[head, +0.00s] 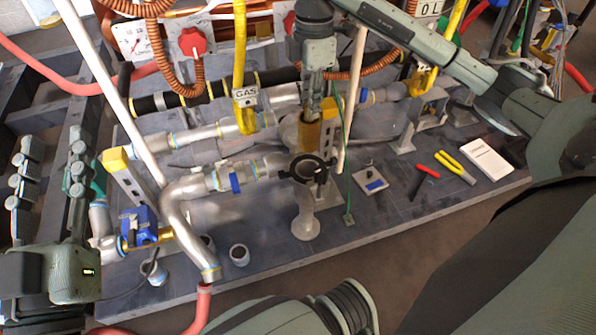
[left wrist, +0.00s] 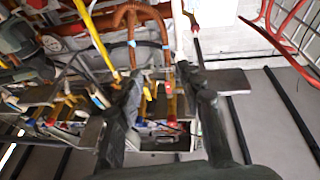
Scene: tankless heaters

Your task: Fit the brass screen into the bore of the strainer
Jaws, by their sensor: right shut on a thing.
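The brass screen (head: 310,136) is a gold-coloured cylinder near the middle of the head view. My right gripper (head: 319,112) is shut on it from above and holds it roughly upright. The strainer shows as a dark ring (head: 306,169) at its mouth, joined to the silver pipe on a pale round stand. The screen's lower end is just above or at the far side of the ring; I cannot tell whether it has entered the bore. My left gripper (head: 50,170) is open and empty at the far left; its spread fingers also show in the left wrist view (left wrist: 162,100).
Silver pipes (head: 180,215) and a blue valve (head: 140,226) stand left of the strainer. A yellow gas pipe (head: 239,60) rises behind. Pliers (head: 455,167) and a white booklet (head: 487,159) lie at right. Bare board (head: 270,215) shows in front.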

